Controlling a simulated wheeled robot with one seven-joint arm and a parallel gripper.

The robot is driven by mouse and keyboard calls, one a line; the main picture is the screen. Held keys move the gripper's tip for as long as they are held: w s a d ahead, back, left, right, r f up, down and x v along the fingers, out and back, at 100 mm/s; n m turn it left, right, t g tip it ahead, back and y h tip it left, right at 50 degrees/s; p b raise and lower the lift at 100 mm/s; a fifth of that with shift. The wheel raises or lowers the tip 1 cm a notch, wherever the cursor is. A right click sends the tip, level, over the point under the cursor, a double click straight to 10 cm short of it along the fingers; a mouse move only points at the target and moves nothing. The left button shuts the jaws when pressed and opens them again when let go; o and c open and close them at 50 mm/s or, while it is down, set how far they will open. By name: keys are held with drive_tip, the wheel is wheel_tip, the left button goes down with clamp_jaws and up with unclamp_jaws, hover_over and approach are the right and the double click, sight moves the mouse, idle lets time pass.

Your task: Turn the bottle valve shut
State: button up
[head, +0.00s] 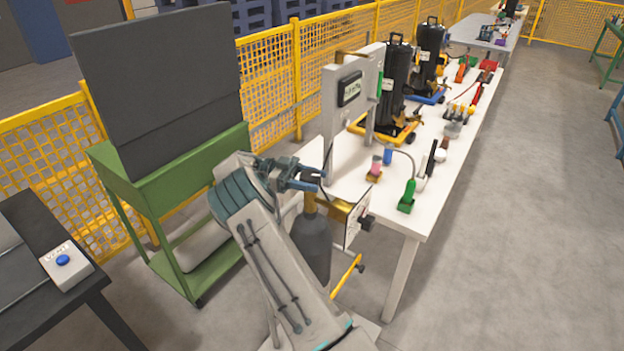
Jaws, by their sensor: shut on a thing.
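A dark grey bottle (313,243) with a brass-coloured neck stands upright at the near end of the white table, partly behind my arm. My gripper (314,177) is at the top of the bottle, just above the neck. It is shut on the bottle valve, which is mostly hidden between the fingers. I cannot tell how far the valve is turned.
The white table (400,215) holds black cylinders (396,85) and small coloured tools. A green cart (180,165) is at left; grey floor is free at right.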

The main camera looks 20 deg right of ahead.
drive_tip(key=shift+r, duration=0.1)
drive_tip(key=o, duration=1)
